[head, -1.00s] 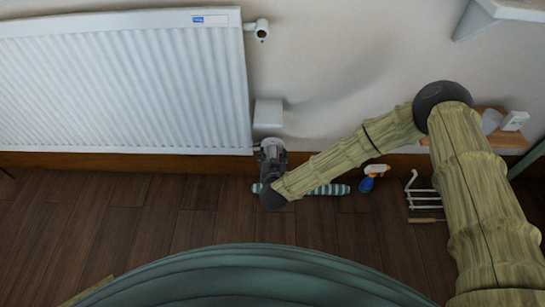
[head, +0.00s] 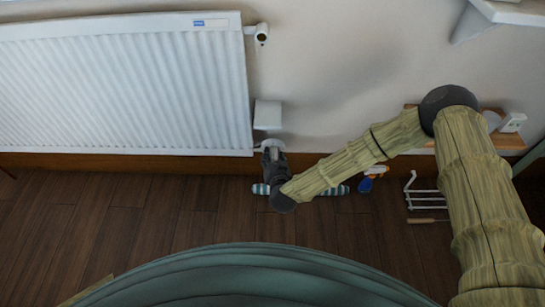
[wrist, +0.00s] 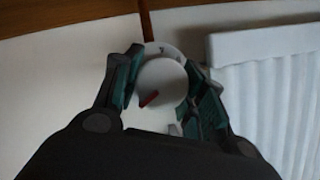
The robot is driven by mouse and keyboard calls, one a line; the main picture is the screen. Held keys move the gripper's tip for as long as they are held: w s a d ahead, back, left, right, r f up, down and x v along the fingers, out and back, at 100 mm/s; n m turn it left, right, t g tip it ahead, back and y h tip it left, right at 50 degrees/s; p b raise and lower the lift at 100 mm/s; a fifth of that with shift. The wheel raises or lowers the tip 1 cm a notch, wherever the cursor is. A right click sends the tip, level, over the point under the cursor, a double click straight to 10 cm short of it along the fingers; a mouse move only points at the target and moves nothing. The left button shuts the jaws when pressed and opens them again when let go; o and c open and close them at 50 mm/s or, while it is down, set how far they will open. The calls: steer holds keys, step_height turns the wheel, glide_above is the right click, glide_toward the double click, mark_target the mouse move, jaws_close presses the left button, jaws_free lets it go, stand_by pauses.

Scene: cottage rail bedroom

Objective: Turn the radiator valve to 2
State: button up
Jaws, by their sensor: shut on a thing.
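The white radiator (head: 120,85) is on the wall at the left of the head view, and its ribbed side shows at the right of the wrist view (wrist: 270,95). The round white valve knob (wrist: 160,85) sits between the fingers of my gripper (wrist: 165,88) in the wrist view. A red mark on the knob points to the lower left. A pale ring with small dark marks shows behind it; I cannot read the number. My gripper is shut on the knob. In the head view my gripper (head: 272,152) is at the radiator's lower right corner and largely hides the valve.
A white box (head: 267,114) is on the wall just above my gripper. A striped roll (head: 330,190) lies on the floor below it. A blue and orange spray bottle (head: 368,182) and a white wire rack (head: 423,192) stand to the right. Floor at left is clear.

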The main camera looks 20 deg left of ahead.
steer(key=shift+d+m+y, duration=0.1)
steer(key=shift+m+y, duration=0.6)
steer(key=shift+m, duration=0.3)
steer(key=m+b, duration=0.1)
steer(key=m+y, duration=0.1)
steer(key=shift+f+m+b, duration=0.2)
steer(key=shift+m+b, duration=0.15)
steer(key=shift+m, duration=0.05)
steer(key=shift+w+m+t+y+b, duration=0.1)
steer(key=shift+m+t+y+b, duration=0.2)
steer(key=shift+m+y+b, duration=0.8)
steer(key=shift+r+m+t+b, duration=0.1)
steer(key=shift+m+t+b, duration=0.3)
steer(key=shift+m, duration=0.7)
steer(key=o, duration=1)
